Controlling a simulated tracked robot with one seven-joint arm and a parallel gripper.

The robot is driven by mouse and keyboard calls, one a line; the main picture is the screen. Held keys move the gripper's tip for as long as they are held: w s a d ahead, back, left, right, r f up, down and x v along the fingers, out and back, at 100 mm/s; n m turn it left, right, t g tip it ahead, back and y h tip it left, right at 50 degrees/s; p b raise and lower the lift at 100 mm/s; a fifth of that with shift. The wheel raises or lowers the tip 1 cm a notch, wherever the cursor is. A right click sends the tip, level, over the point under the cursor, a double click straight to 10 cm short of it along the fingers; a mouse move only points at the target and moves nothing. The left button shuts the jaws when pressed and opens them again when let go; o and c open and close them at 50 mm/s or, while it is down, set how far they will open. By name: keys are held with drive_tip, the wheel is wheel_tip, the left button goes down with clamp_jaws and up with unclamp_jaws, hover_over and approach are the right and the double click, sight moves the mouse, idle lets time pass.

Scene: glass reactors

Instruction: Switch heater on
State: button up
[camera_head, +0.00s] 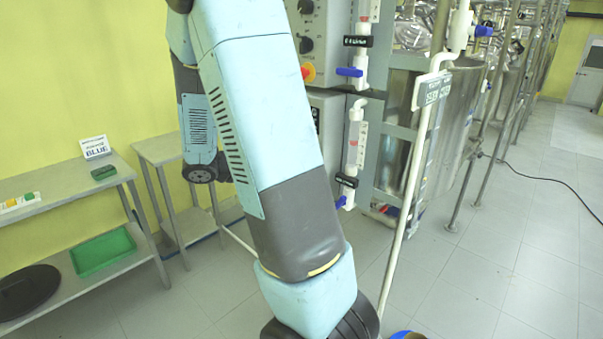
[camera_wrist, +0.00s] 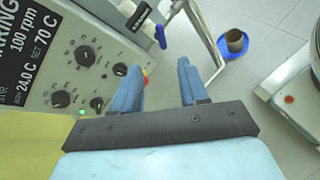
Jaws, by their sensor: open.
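A grey control panel (camera_wrist: 40,70) fills the left of the wrist view, with a dark display reading 100 rpm, SET 70 C and 24.0 C. A small green lamp (camera_wrist: 82,112) is lit near the lower knobs. I cannot tell which control is the heater's. My gripper (camera_wrist: 160,68) is open and empty, its left finger close to the panel's right edge. In the head view the panel (camera_head: 318,40) is partly hidden by my arm, and my fingers are not visible.
White pipes with blue valve handles (camera_head: 349,72) stand right of the panel. Steel vessels (camera_head: 450,110) stand behind; shelves (camera_head: 75,180) are left.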

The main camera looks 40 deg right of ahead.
drive_tip(key=w+d+f+n+t+h, duration=0.4)
drive_tip(key=w+d+f+n+h, duration=0.15)
drive_tip(key=w+f+n, duration=0.4)
drive_tip(key=w+d, duration=0.1)
drive_tip(key=d, duration=1.2)
drive_tip(key=shift+w+r+t, duration=0.2)
drive_tip(key=shift+t, duration=0.1)
drive_tip(key=shift+h, duration=0.25)
